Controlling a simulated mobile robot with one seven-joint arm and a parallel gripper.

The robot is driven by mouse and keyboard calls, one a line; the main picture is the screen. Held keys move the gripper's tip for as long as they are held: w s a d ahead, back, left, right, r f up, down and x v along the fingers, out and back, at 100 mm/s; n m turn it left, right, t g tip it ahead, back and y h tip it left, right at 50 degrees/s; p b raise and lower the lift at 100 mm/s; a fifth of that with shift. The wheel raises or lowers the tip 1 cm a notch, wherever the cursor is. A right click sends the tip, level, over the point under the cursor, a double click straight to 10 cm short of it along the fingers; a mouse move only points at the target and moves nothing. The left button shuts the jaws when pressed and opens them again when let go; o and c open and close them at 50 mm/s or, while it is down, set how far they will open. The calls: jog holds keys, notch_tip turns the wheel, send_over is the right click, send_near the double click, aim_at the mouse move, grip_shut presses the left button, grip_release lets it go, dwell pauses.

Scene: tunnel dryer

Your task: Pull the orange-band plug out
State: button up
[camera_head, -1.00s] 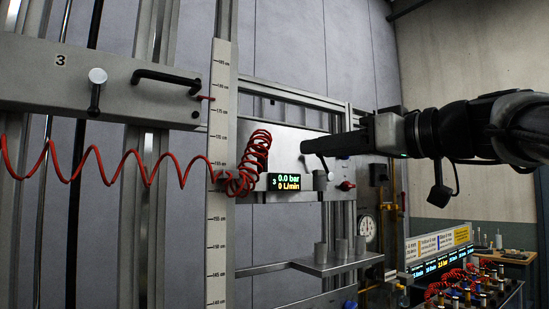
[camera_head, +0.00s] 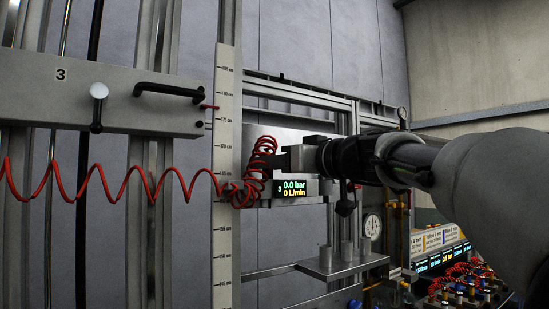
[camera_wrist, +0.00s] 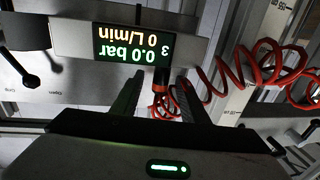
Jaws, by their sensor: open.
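My gripper (camera_head: 279,162) is at the metal panel, beside the coiled red hose (camera_head: 259,165). In the wrist view my gripper (camera_wrist: 160,84) is open, with one finger on each side of a dark plug (camera_wrist: 162,76). The plug sits below the display in that picture. A reddish-orange part shows at its lower end, where I cannot clearly tell band from hose. The red hose also shows in the wrist view (camera_wrist: 228,75), right of the fingers. The display (camera_head: 293,188) reads 0.0 bar and 0 L/min. The plug is not distinguishable in the head view.
A vertical ruler (camera_head: 224,120) stands left of the coil. A plate marked 3 (camera_head: 60,95) with a black handle is at left. A shelf with metal cylinders (camera_head: 345,265) lies below my arm. A dark lever (camera_wrist: 22,70) is left in the wrist view.

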jog(key=shift+w+a, duration=0.4)
jog(key=shift+a, duration=0.05)
grip_shut()
jog(key=shift+r+p, duration=0.3)
jog(key=shift+r, duration=0.45)
dwell(0.9)
jog(key=shift+r+p, duration=0.45)
jog(key=shift+r, duration=0.4)
jog(key=shift+r+p, duration=1.1)
jog(key=shift+r, duration=1.05)
